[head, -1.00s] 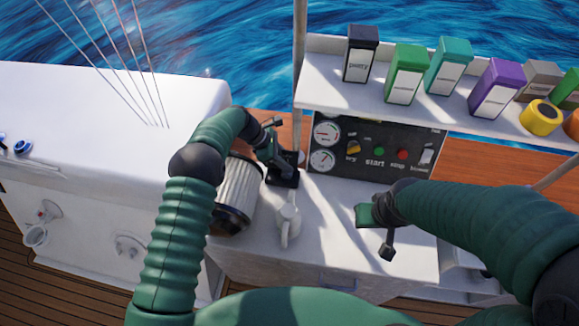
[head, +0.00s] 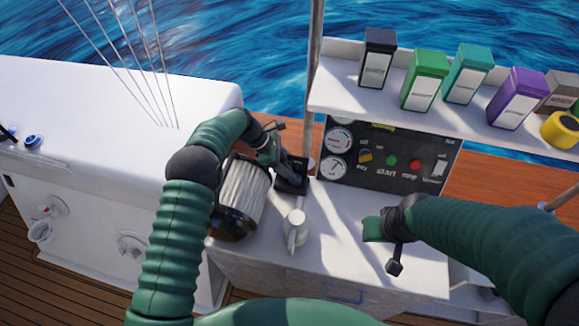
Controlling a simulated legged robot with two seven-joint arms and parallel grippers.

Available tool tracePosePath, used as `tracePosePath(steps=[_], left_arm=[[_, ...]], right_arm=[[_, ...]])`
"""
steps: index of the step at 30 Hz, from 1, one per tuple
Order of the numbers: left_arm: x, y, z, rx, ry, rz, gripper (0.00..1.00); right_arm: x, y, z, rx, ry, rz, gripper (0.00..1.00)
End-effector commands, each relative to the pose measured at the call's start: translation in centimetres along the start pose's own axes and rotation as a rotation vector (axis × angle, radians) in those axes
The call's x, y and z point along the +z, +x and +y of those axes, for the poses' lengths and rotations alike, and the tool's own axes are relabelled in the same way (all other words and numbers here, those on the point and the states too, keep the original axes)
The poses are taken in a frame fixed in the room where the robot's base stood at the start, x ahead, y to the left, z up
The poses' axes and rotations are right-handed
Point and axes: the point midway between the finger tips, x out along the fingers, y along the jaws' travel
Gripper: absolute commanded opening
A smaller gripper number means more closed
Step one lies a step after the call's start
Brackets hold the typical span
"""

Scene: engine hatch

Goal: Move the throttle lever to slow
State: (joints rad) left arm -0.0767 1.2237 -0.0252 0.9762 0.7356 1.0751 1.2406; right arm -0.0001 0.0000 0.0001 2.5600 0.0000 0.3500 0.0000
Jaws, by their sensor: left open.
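The throttle control's black base (head: 292,181) stands on the white counter, left of the engine panel. My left gripper (head: 276,163) is open and reaches down at the base from its upper left. It covers most of the lever, so the lever's position and any contact are hidden. My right gripper (head: 373,229) hangs over the counter in front of the panel, away from the throttle. Its jaws are too unclear to tell if they are open.
The engine panel (head: 386,158) has gauges, a key switch and buttons. A pleated filter (head: 243,192) and a white jug-like item (head: 296,230) stand close to my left arm. A metal pole (head: 310,100) rises behind the throttle. Coloured containers (head: 425,80) line the shelf (head: 400,108).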

Motion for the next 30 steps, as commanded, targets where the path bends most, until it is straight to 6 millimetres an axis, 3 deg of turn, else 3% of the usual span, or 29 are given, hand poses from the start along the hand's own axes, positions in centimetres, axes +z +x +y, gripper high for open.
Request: tracePosePath(steps=[5,12,18,23,30], left_arm=[[-0.2,-3.4,0.1,0.006,0.000,-0.001,0.52],[-0.3,-10.5,0.2,0.006,0.000,0.000,0.52],[-0.4,-15.1,0.1,0.003,-0.002,-0.001,0.52],[-0.4,-16.5,0.1,0.000,-0.001,-0.001,0.52],[-0.3,-16.6,0.1,0.000,-0.001,-0.001,0.52]], right_arm=[[0.2,0.7,0.0,0.000,0.000,0.000,0.33],[0.4,1.6,0.0,0.000,0.000,0.000,0.33],[0.4,1.8,0.0,0.000,0.000,0.000,0.33],[0.4,1.9,0.0,0.000,0.000,0.000,0.33],[0.4,1.8,0.0,0.000,0.000,0.000,0.33]])
